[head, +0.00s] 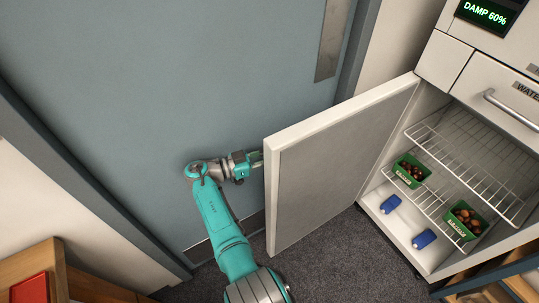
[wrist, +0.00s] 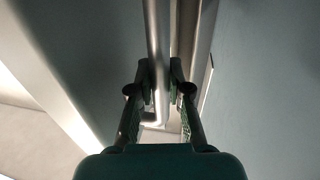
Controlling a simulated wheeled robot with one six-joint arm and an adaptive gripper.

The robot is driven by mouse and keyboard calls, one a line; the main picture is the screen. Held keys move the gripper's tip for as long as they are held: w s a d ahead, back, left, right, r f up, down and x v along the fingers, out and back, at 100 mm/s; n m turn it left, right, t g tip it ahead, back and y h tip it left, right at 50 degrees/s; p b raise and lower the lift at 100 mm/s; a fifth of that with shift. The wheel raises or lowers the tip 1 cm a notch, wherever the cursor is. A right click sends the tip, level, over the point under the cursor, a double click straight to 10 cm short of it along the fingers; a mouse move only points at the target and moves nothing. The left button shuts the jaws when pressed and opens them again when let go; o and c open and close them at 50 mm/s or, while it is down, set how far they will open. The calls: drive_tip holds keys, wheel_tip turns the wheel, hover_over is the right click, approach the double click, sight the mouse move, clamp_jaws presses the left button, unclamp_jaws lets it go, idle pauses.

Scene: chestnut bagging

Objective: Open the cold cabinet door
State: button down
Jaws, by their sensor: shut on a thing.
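The cold cabinet door (head: 340,160) is a white-edged panel with a grey inner face. It stands swung wide open to the left of the cabinet (head: 436,70). My gripper (head: 257,160) is at the outer side of the door, near its free edge, and its fingertips are partly hidden behind the door. In the wrist view the fingers of my gripper (wrist: 160,75) are shut around a metal bar handle (wrist: 158,40). The handle is hidden in the head view.
Inside the cabinet are a wire shelf (head: 475,150), green punnets of chestnuts (head: 411,170) (head: 464,218) and blue packs (head: 390,204) (head: 424,239). A blue-grey room door (head: 180,70) is behind my arm. Wooden furniture with a red item (head: 30,288) stands at lower left. Dark carpet (head: 340,265) is clear below.

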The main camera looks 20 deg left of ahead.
drive_tip(key=shift+d+f, duration=0.15)
drive_tip(key=shift+d, duration=0.05)
drive_tip(key=c, duration=1.1)
unclamp_jaws()
drive_tip(key=shift+w, duration=0.1)
drive_tip(key=v, duration=0.7)
drive_tip(key=shift+a, duration=0.2)
drive_tip(key=shift+s, duration=0.2)
